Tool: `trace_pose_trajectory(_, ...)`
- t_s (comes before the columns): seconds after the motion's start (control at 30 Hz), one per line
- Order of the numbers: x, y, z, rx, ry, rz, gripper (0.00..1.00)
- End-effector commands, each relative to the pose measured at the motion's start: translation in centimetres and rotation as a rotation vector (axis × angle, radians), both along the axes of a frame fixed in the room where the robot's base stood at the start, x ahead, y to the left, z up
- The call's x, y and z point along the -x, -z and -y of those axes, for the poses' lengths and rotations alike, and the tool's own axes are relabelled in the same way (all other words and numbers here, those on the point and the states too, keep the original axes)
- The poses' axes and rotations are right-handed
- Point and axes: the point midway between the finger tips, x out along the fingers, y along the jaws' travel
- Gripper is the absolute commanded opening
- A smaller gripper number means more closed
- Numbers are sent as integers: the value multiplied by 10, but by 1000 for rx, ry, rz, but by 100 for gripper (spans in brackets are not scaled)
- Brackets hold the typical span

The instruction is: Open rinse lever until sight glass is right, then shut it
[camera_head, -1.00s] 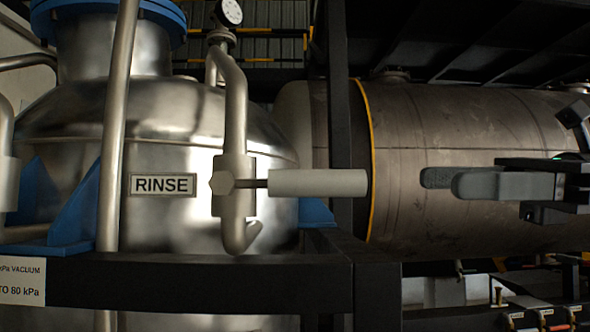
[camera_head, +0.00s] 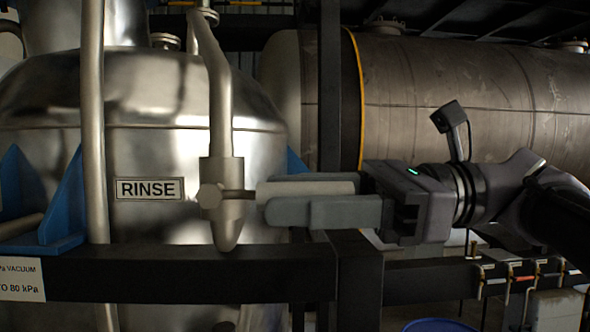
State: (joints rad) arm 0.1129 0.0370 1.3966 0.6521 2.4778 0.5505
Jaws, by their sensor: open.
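The rinse lever (camera_head: 305,187) has a pale cylindrical grip and points right, level, from its valve body (camera_head: 222,196) on a vertical pipe, beside the RINSE label (camera_head: 148,188). My gripper (camera_head: 275,196) reaches in from the right with its jaws open. One grey finger is on the near side of the grip and hides its lower part; the other shows behind its upper edge. I cannot tell whether either finger touches it. The pipe's spout (camera_head: 229,235) points down below the valve. I cannot make out a sight glass.
A shiny steel vessel (camera_head: 160,95) with blue brackets stands behind the valve. A dark rail (camera_head: 180,275) crosses in front below, meeting a dark post (camera_head: 358,280). A large horizontal tank (camera_head: 450,95) fills the right background. A blue drum top (camera_head: 440,325) shows at the bottom.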

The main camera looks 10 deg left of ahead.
Motion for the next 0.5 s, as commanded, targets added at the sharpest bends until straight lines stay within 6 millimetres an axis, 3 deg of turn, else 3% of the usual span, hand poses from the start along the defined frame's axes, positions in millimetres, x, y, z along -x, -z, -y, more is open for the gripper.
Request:
trace_pose_trajectory(0.13,3,0,-11,0,0,-1,46)
trace_pose_trajectory(0.37,3,1,-12,0,2,-2,46)
trace_pose_trajectory(0.4,3,1,-12,0,2,-2,44)
trace_pose_trajectory(0.5,2,1,-12,0,2,-2,24)
